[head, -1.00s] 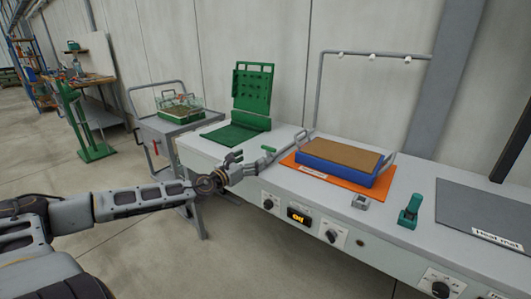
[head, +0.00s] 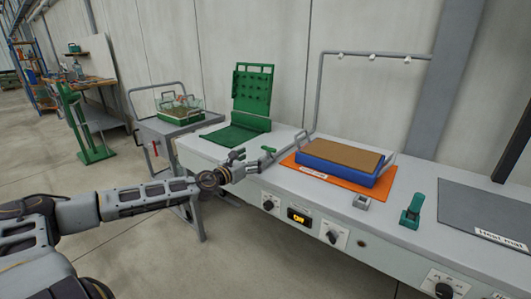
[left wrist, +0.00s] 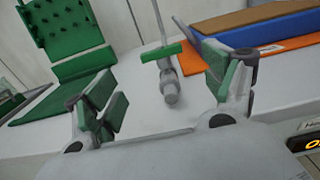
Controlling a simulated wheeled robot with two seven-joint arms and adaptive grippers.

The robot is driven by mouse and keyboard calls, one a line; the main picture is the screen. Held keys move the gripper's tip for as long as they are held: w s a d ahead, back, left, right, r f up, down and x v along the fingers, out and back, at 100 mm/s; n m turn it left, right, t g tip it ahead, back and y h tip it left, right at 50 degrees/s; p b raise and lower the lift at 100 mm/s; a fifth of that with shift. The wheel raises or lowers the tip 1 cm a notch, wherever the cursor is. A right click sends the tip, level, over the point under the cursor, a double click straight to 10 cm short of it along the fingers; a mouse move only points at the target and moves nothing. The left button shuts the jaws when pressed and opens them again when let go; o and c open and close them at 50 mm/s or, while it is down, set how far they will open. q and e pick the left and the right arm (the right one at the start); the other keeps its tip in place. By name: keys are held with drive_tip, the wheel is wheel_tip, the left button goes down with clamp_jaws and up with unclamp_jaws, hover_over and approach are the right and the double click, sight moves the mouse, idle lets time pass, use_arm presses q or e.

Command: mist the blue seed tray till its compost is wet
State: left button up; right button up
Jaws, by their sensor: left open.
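The blue seed tray (head: 340,173) sits on an orange mat (head: 295,166) on the grey bench, filled with evenly light-brown compost (head: 342,156). A grey pipe frame (head: 319,90) with several nozzles stands behind and above it; no spray shows. A valve with a green bar handle (head: 268,149) is left of the tray. In the left wrist view the valve's grey body (left wrist: 169,85) and crosswise green handle (left wrist: 161,52) lie ahead between the fingers. My left gripper (head: 240,158) is open and empty, just short of the valve. My right gripper is out of view.
A green pegboard stand (head: 252,95) stands left on the bench. A green clamp-like item (head: 411,211), a small grey block (head: 362,202) and a dark heat mat (head: 485,212) lie right. Knobs and a lit display (head: 298,216) line the front. A trolley (head: 165,128) stands left.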

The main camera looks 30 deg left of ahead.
sight(267, 149)
use_arm(q)
drive_tip(key=shift+w, duration=0.25)
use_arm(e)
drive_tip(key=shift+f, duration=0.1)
use_arm(q)
drive_tip(key=shift+w+a, duration=0.1)
drive_tip(key=shift+w, duration=0.25)
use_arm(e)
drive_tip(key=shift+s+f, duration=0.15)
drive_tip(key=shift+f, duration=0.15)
use_arm(q)
drive_tip(key=shift+w+d, duration=0.3)
drive_tip(key=shift+w, duration=0.45)
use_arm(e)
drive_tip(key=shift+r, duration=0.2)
use_arm(q)
drive_tip(key=shift+w+r, duration=0.1)
drive_tip(key=shift+w+p, duration=0.35)
drive_tip(key=shift+w, duration=1.35)
drive_tip(key=shift+w+d, duration=0.15)
drive_tip(key=shift+w, duration=0.7)
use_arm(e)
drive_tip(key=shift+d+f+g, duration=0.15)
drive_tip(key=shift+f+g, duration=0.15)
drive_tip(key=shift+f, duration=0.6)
